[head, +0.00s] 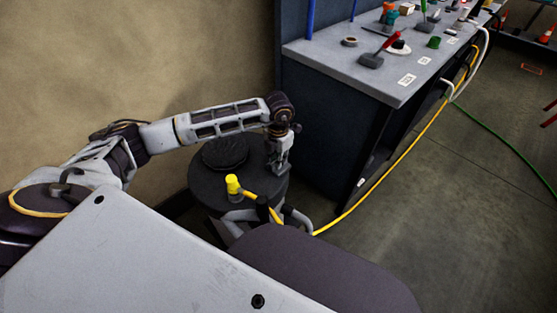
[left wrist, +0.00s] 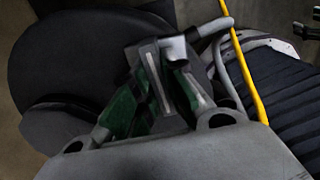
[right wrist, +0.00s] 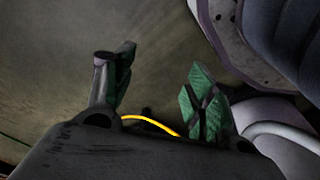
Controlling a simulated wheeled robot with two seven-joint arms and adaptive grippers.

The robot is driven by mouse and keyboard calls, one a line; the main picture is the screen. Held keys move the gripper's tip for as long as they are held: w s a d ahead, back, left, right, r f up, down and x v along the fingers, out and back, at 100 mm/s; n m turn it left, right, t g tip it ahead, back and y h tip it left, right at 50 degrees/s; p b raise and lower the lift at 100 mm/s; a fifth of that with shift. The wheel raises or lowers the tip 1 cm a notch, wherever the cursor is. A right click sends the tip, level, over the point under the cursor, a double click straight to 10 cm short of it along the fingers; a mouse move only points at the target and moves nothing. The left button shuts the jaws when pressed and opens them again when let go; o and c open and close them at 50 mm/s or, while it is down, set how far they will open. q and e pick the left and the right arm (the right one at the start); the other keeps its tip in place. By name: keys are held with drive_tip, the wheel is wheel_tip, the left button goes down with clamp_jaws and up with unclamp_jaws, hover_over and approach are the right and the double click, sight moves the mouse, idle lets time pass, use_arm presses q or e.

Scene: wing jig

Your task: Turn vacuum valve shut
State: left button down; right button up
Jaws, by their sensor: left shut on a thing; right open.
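My left gripper (head: 277,168) reaches down at the right edge of a dark round drum-like unit (head: 203,193). In the left wrist view, its green-padded fingers (left wrist: 160,75) are closed around a small light grey piece (left wrist: 150,53), which looks like the valve's handle. The fingers hide much of it, and how far it is turned cannot be told. A yellow cap (head: 233,184) stands at the front of the unit, beside the gripper. My right gripper (right wrist: 158,85) is open and empty, with bare floor between its green-padded fingers.
A grey workbench (head: 335,55) with tools stands to the right of the unit. A yellow hose (head: 385,178) runs across the floor from the unit along the bench; it also shows in the left wrist view (left wrist: 247,75). A tan wall (head: 130,55) is behind. Floor at right is mostly clear.

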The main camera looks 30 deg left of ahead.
use_arm(q)
drive_tip(key=shift+m, duration=0.5)
drive_tip(key=c, duration=1.5)
unclamp_jaws()
drive_tip(key=shift+o, duration=0.2)
drive_tip(key=shift+r, duration=0.1)
wheel_tip(320, 180, up, 12)
drive_tip(key=shift+d, duration=0.15)
